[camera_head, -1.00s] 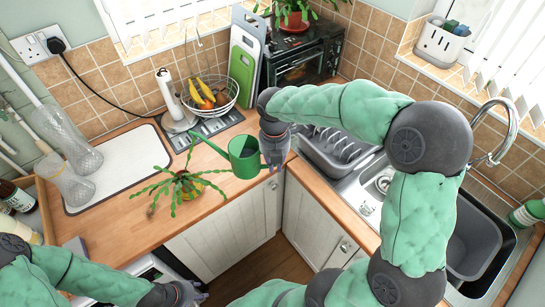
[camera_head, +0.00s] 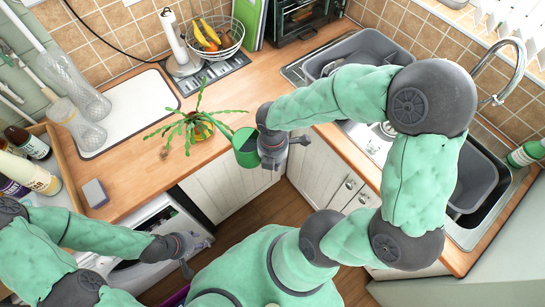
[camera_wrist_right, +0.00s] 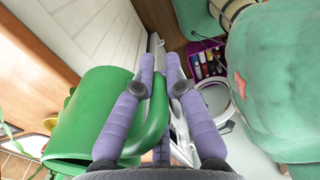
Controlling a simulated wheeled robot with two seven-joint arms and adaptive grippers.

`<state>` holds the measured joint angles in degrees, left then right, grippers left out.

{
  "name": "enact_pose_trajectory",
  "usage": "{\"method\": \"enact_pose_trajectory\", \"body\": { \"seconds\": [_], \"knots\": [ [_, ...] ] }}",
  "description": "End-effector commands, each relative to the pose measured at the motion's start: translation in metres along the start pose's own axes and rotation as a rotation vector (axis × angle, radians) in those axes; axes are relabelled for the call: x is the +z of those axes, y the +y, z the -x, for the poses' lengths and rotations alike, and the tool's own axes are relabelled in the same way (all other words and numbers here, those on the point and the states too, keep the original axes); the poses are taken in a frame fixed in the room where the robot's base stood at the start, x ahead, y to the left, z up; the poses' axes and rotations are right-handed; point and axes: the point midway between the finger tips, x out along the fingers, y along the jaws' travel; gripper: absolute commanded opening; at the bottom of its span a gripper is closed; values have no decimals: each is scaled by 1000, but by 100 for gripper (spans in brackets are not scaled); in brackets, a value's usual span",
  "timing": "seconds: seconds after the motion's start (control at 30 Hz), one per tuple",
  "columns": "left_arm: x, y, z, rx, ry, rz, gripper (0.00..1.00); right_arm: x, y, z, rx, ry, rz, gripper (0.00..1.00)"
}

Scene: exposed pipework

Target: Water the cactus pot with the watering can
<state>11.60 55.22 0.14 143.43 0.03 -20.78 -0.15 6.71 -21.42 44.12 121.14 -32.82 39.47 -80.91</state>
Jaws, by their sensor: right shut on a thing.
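The cactus (camera_head: 188,122) spreads long green arms from a small yellowish pot (camera_head: 203,131) near the front edge of the wooden counter. The green watering can (camera_head: 245,148) is just right of it, in the air past the counter edge, with its spout toward the cactus. My right gripper (camera_head: 280,156) is shut on the can's handle. In the right wrist view the green can (camera_wrist_right: 95,115) fills the left, its handle between the fingers (camera_wrist_right: 160,75). No water shows. My left gripper (camera_head: 188,256) is open and empty, low in front of the cabinets.
A sponge (camera_head: 95,193), a white board (camera_head: 125,120) with clear glass vessels, and a fruit basket (camera_head: 215,38) stand on the counter. The sink (camera_head: 470,185) and dish rack (camera_head: 350,50) are at right. Bottles (camera_head: 30,172) stand at far left.

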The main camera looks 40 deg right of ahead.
Motion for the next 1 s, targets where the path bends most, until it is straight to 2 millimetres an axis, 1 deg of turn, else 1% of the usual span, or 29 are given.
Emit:
{"method": "enact_pose_trajectory", "body": {
  "seconds": [0.23,0.37,0.77,1.0],
  "knots": [
    [0,1,4,0,0,0,40,0,1,2,1,1,-2,0],
    [0,2,5,0,0,0,40,-1,10,1,-25,-4,1,0],
    [1,6,16,0,0,0,40,-9,42,1,-134,-27,1,0],
    [1,13,38,0,0,0,40,-8,40,16,-203,-41,-1,0]
  ]
}}
